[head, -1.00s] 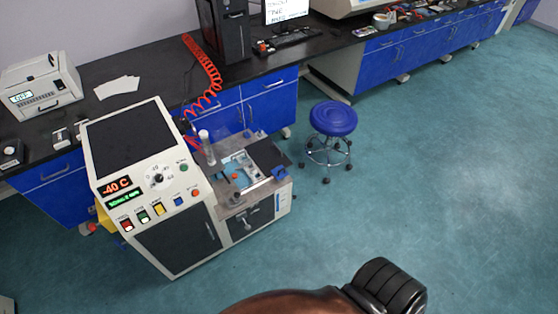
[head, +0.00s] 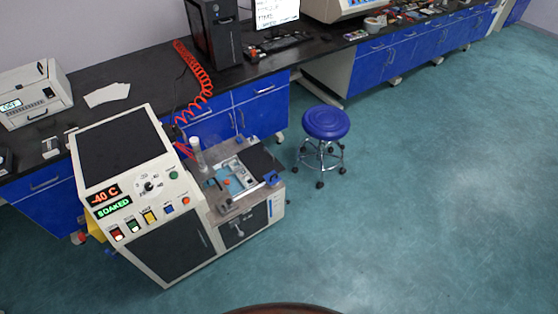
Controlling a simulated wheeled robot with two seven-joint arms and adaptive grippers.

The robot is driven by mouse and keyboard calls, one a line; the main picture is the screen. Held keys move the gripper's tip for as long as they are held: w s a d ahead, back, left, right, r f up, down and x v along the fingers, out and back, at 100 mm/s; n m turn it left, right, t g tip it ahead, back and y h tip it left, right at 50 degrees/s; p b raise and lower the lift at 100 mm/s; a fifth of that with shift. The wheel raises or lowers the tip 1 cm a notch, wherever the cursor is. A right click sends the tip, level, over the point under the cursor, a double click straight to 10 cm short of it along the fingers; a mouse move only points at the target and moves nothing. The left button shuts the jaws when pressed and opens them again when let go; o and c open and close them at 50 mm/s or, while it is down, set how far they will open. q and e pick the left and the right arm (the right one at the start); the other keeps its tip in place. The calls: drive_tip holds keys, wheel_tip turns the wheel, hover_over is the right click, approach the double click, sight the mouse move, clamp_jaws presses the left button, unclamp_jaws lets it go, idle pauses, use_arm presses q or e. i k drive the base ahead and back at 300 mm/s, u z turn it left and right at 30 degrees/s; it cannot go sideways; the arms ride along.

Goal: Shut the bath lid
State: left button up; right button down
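The white test machine (head: 140,190) stands at the left in the head view, with its display reading -40 C and SOAKED. On its right, lower part is the bath (head: 226,184), an open light-blue well with a small orange-red part in it. A dark flat panel (head: 262,160), which looks like the bath lid, lies beside the well on its right and leaves it uncovered. A blue piece (head: 272,179) sits at the panel's near corner. Neither of my grippers is in view.
A clear upright cylinder (head: 197,150) stands behind the bath, close to a red coiled hose (head: 203,85). A blue stool (head: 325,122) stands right of the machine. A black-topped bench (head: 140,68) runs behind. The floor at the right is clear.

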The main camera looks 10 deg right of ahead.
sight(259, 160)
drive_tip(key=z, duration=0.8)
drive_tip(key=i, duration=1.85)
drive_tip(key=u, duration=1.7)
